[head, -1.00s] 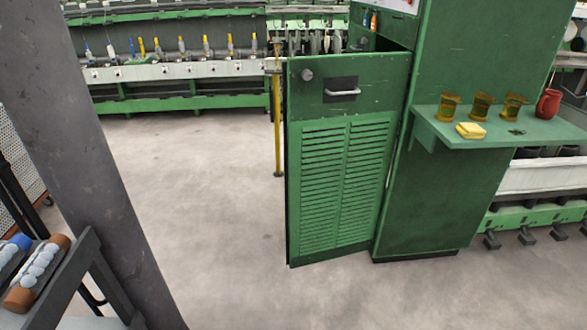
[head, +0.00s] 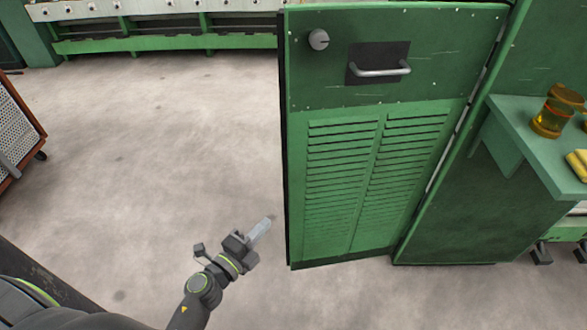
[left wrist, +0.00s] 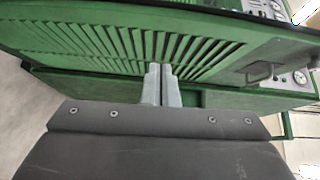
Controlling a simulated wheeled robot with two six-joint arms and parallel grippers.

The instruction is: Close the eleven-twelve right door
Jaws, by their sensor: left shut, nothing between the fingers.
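The green louvered door (head: 395,60) stands ajar on the green cabinet, hinged at its right side. It has a round knob (head: 318,39) and a metal bar handle (head: 380,71) on a dark plate. My left gripper (head: 262,229) is shut and empty, low and just left of the door's free edge in the head view. In the left wrist view the left gripper (left wrist: 161,84) points toward the door's slats (left wrist: 150,45); I cannot tell whether it touches. The handle also shows there (left wrist: 258,73). My right gripper is not in view.
A green shelf (head: 525,140) with an amber jar (head: 557,110) and a yellow cloth (head: 578,163) juts out right of the door. A spinning machine (head: 160,40) runs along the back. A crate trolley (head: 18,135) stands at left. The floor left of the door is clear.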

